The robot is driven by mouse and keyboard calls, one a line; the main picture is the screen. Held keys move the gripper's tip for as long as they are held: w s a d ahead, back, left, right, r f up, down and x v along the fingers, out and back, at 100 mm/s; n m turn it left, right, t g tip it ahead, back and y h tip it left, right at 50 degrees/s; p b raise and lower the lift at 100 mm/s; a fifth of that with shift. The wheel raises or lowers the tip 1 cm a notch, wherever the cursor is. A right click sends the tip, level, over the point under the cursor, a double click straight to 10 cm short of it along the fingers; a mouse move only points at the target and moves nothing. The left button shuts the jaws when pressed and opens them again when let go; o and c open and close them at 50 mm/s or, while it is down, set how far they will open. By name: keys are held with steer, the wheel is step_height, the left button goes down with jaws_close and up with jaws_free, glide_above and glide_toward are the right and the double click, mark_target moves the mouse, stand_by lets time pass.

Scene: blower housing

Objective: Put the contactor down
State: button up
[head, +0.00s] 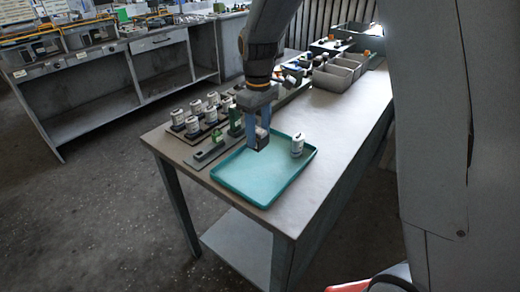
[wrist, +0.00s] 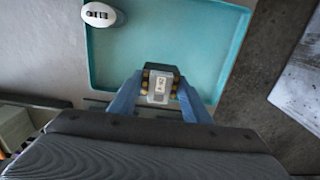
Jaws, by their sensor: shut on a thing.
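My gripper (head: 258,140) is shut on the contactor (head: 262,139), a small dark block with a pale labelled face. In the wrist view the contactor (wrist: 160,86) sits between the two blue fingers of my gripper (wrist: 160,100). It is over the near part of a teal tray (wrist: 200,20).
Several white cylinders (head: 192,125) stand in a rack left of the tray, with a grey-green fixture (head: 215,150) beside it. Grey bins (head: 333,77) stand farther back on the bench. Most of the tray floor and the bench surface (head: 335,115) right of it are clear.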

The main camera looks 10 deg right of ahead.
mark_target(259, 130)
steer(key=shift+f+p, duration=0.65)
steer(key=shift+f, duration=2.15)
steer(key=shift+f, duration=0.1)
steer(key=o, duration=1)
steer(key=shift+c, duration=0.2)
step_height(259, 130, up, 11)
steer(key=b, duration=0.3)
steer(key=shift+f, duration=0.1)
steer(key=shift+d+r, duration=0.1)
steer(key=shift+r, duration=0.45)
steer(key=s+d+f+m, duration=0.1)
steer(key=s+d, duration=0.1)
steer(key=s, duration=0.1)
steer(key=s+d+f+m, duration=0.2)
steer(key=s+d, duration=0.1)
steer(key=s, duration=0.1)
steer(key=s+d+f+m, duration=0.2)
steer(key=s, duration=0.2)
steer(key=shift+d+t, duration=0.3)
steer(key=shift+d, duration=0.1)
steer(key=s+d+f+m, duration=0.1)
steer(key=s, duration=0.2)
steer(key=s+d+f+m, duration=0.1)
steer(key=s, duration=0.2)
steer(key=s+d+f+m, duration=0.1)
steer(key=s+f+m, duration=0.1)
steer(key=s, duration=0.1)
steer(key=shift+s+d, duration=0.1)
steer(key=shift+d, duration=0.05)
